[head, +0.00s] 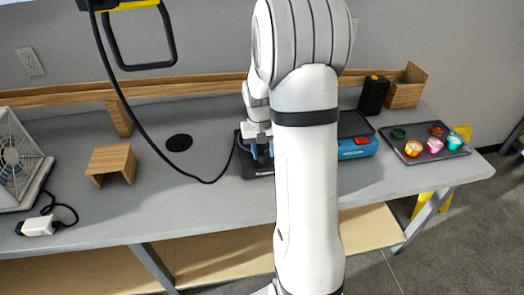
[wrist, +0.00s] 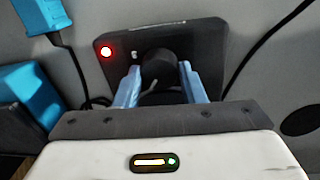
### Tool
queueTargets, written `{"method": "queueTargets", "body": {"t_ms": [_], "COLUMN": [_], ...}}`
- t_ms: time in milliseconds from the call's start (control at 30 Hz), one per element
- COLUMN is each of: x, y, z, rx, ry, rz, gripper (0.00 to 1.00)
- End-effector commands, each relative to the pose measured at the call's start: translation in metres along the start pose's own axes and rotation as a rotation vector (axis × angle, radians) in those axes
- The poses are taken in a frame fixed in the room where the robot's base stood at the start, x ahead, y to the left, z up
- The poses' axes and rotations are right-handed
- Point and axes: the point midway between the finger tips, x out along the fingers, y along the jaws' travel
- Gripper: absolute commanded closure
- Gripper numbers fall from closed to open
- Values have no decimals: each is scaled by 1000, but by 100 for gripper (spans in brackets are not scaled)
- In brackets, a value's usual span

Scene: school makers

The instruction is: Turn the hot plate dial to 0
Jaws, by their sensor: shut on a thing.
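In the wrist view, the black dial (wrist: 159,66) sits on the dark control panel (wrist: 207,57) of the hot plate. A lit red light (wrist: 106,51) is to its left. My gripper (wrist: 159,76) has its two blue fingers on either side of the dial, shut on it. The dial's pointer and most of the markings are hidden or too small to read. In the head view, part of the dark hot plate (head: 250,171) shows on the bench beside my gripper (head: 262,152); my arm hides the rest.
A black cable (head: 155,135) hangs down onto the bench (head: 200,205) at left. A wooden stand (head: 111,160) and a fan (head: 18,165) are farther left.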

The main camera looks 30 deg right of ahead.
Motion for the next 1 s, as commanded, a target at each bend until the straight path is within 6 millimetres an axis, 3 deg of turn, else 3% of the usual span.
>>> {"method": "queueTargets", "body": {"t_ms": [500, 1000], "x": [-2, -2], "y": [-1, -1], "z": [-1, 0], "rx": [-454, -655], "ry": [38, 51], "rz": [1, 1], "gripper": [86, 86]}}
